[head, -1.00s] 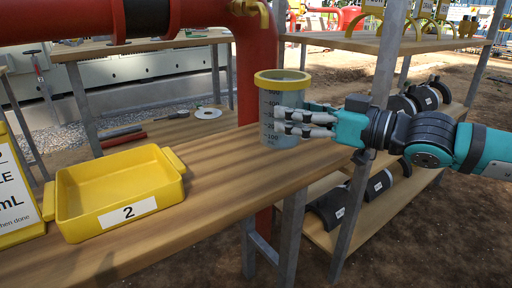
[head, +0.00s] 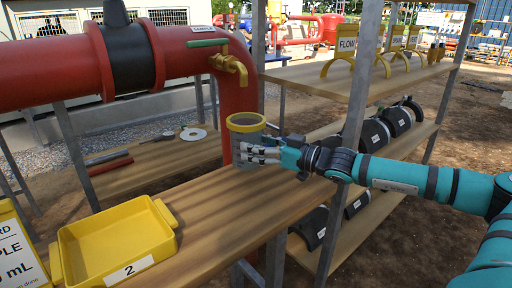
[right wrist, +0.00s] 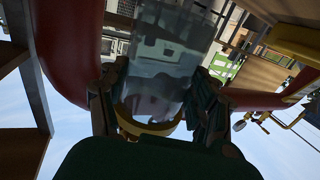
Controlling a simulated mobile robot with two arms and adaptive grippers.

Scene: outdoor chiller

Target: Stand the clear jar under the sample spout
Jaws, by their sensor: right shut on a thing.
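The clear jar (head: 246,137) with a yellow rim stands upright at the far end of the wooden bench. My right gripper (head: 262,154) is shut on its side, coming in from the right. I cannot tell whether its base touches the bench. In the right wrist view, the jar (right wrist: 165,55) sits between the fingers, with the picture upside down. My left gripper is not in view.
A yellow tray (head: 112,246) marked 2 sits on the bench (head: 205,214), beside a yellow-framed sign (head: 14,252). The red pipe (head: 236,108) descends behind the jar. The bench between tray and jar is clear.

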